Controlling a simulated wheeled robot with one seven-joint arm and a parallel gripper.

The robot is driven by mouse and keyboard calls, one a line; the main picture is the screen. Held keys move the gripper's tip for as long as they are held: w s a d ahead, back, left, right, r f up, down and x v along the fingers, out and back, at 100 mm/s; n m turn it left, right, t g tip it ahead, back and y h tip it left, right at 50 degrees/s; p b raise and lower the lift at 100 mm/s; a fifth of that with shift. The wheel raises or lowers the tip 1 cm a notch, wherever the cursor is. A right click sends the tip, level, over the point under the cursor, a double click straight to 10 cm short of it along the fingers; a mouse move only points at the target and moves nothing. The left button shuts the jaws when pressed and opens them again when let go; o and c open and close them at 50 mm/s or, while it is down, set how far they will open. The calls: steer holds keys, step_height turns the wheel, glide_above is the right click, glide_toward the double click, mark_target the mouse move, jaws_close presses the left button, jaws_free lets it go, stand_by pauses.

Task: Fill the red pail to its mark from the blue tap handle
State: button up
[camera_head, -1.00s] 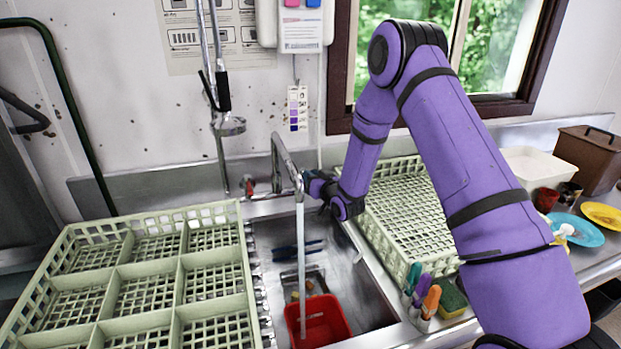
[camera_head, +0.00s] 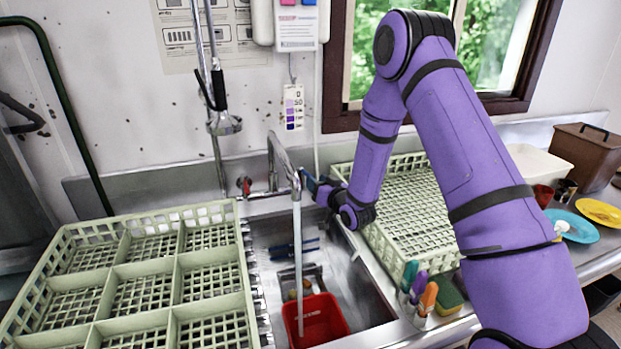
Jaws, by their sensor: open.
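The red pail (camera_head: 335,318) stands upright in the sink (camera_head: 370,300), under the spout of the tap (camera_head: 285,160). A pale stream of water (camera_head: 298,250) runs from the spout into the pail. The water level and the mark cannot be made out. A small blue part, seemingly the blue tap handle (camera_head: 309,181), shows just right of the spout. My gripper (camera_head: 320,190) is open at this blue part, seen small and partly hidden by my wrist; whether they touch cannot be told. The red tap handle (camera_head: 244,185) is on the left of the tap.
A pale green divided rack (camera_head: 118,268) fills the left, and another rack (camera_head: 405,215) stands right of the sink. Markers (camera_head: 428,299) and a sponge (camera_head: 449,296) sit at the sink's front right. A sprayer (camera_head: 224,124) hangs behind. Plates (camera_head: 575,228) lie far right.

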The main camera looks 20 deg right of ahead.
steer(key=shift+v, duration=2.75)
